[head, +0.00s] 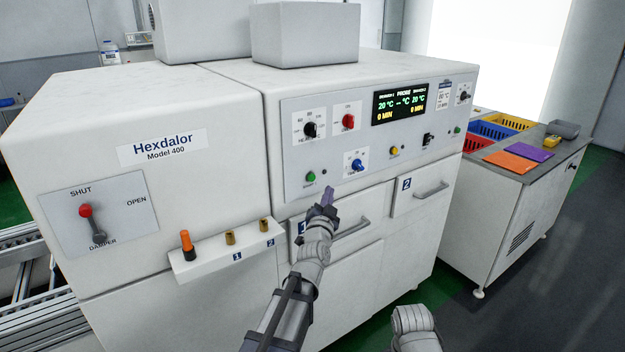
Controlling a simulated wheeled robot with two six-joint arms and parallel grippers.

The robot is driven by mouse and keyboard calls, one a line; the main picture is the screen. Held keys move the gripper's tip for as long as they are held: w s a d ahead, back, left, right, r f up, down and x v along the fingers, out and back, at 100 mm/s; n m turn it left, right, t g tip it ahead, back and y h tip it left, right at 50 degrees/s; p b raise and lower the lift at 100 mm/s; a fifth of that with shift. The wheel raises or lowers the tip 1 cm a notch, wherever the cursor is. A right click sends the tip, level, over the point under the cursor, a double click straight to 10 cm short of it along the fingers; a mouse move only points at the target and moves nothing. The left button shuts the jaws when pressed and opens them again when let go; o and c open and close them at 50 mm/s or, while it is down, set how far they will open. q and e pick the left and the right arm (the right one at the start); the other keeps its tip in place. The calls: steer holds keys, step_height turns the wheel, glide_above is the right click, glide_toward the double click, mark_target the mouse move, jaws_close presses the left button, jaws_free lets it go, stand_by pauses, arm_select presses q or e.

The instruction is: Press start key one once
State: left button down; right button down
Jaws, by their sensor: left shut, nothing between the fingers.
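The white oven-like machine (200,80) marked Hexdalor Model 400 has a grey control panel (290,130) on its front. A green round key (310,177) sits at the panel's lower left, with a small label under it too blurred to read fully; it looks like start key one. A second green key (457,130) is at the panel's right end. My left gripper (327,193) is shut and empty. Its tips appear just below and right of the left green key, near the panel's lower edge; I cannot tell whether they touch the panel. My right gripper is out of view.
The panel also has black, red and blue knobs, a yellow button (394,151) and a lit display (400,102). Drawers with handles (430,190) lie below. A damper lever (92,223) and a small shelf (225,250) are left. A side cabinet (520,205) holds coloured bins.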

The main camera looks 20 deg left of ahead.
mark_target(315, 176)
arm_select(q)
steer(key=shift+w+a, duration=0.85)
steer(key=shift+a, duration=0.2)
steer(key=shift+w+a, duration=0.85)
steer(key=shift+a, duration=0.2)
steer(key=shift+a, duration=0.1)
stand_by(0.5)
steer(key=shift+w+a, duration=0.3)
steer(key=shift+w+a+r, duration=0.35)
steer(key=shift+w+a, duration=0.1)
steer(key=shift+a, duration=0.05)
stand_by(1.6)
steer(key=shift+s+d+f+b, duration=0.3)
steer(key=shift+s+f, duration=0.1)
steer(key=shift+f, duration=0.1)
steer(key=shift+s+d+f, duration=0.1)
steer(key=shift+s+d, duration=0.7)
steer(key=shift+d, duration=0.25)
steer(key=shift+s+d, duration=0.8)
steer(key=shift+d, duration=0.25)
